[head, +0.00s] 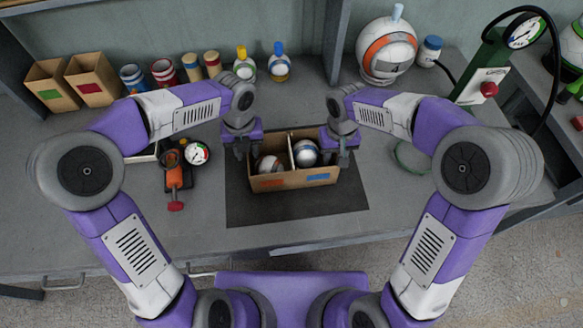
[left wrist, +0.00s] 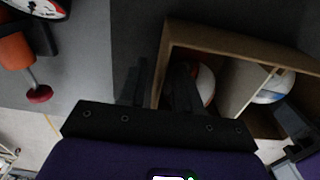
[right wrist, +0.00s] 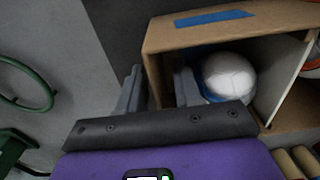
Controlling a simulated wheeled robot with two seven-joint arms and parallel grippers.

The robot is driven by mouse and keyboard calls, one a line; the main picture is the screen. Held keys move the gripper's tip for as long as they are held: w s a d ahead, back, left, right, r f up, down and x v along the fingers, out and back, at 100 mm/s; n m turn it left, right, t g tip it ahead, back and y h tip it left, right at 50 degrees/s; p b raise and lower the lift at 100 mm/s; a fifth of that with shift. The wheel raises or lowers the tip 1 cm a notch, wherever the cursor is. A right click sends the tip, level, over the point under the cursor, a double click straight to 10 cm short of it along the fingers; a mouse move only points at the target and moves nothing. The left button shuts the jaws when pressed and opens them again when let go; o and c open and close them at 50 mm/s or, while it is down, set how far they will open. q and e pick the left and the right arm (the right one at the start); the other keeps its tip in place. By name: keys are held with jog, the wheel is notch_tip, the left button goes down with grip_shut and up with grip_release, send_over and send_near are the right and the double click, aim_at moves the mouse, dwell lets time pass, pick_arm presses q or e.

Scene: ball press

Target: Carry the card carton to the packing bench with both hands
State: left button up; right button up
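The card carton (head: 294,180) stands on a dark mat on the workbench. A divider splits it into two compartments, with a red-and-white ball (head: 270,165) in the left and a blue-and-white ball (head: 305,152) in the right. My left gripper (head: 247,150) is at the carton's left end wall; in the left wrist view its open fingers (left wrist: 160,85) straddle that wall, one inside and one outside. My right gripper (head: 342,155) is at the right end; in the right wrist view its open fingers (right wrist: 157,88) straddle the right wall. I cannot tell which surface is the packing bench.
The mat (head: 300,208) is clear in front of the carton. A hand pump with a gauge (head: 175,177) lies to the left, and a green ring (head: 410,157) to the right. Small boxes (head: 92,80), cans and bottles line the back. Another bench (head: 565,125) stands at the far right.

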pick_arm(q)
notch_tip(320, 180, up, 12)
pick_arm(e)
notch_tip(320, 180, up, 12)
dwell(0.6)
dwell(0.3)
jog(key=shift+s, duration=0.1)
